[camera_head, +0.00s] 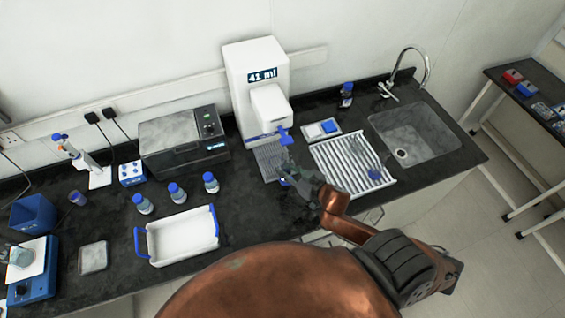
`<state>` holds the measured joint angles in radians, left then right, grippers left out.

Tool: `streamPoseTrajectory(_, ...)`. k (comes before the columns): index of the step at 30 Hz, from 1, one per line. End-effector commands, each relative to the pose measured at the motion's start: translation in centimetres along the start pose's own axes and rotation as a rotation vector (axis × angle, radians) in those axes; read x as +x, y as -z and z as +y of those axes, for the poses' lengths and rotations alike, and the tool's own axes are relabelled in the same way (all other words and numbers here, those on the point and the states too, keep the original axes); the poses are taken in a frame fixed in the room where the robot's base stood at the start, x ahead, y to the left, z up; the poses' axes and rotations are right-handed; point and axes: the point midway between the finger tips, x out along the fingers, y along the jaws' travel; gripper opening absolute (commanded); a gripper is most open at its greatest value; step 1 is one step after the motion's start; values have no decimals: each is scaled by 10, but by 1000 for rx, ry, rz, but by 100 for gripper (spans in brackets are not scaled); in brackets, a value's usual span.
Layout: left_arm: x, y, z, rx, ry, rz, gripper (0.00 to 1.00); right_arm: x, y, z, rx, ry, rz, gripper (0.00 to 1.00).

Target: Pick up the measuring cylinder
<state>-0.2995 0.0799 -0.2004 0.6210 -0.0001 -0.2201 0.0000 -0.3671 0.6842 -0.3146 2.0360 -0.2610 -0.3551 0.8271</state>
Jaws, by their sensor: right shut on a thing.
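My right gripper (291,165) reaches in from the lower right to the front of the white dispenser with the "41 ml" display (262,75). It is shut on the measuring cylinder, which is mostly hidden by the fingers. A blue part (284,135) shows above the fingers, just under the dispenser's head, and a little blue shows below them. The cylinder seems roughly upright in front of the dispenser's grey drip grid (268,160). I cannot tell if its base touches anything. My left gripper is not in view.
A white ribbed drainer (340,150) and a sink (440,125) lie to the right. Left of the gripper are blue-capped bottles (210,183), a white tray with blue handles (182,245) and a grey box-shaped device (175,130). The black counter between bottles and gripper is clear.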

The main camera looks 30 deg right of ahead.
Motion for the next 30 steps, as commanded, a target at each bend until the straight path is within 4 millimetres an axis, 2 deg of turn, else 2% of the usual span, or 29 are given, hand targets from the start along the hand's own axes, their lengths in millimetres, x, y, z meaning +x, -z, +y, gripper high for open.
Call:
streamPoseTrajectory(12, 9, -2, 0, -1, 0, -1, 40, -37, -16, -16, 1, 0, 1, 0)
streamPoseTrajectory(21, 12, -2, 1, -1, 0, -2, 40, -51, -21, -23, 0, 0, 1, 0)
streamPoseTrajectory(30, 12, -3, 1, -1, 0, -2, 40, -56, -22, -25, 0, 0, 1, 0)
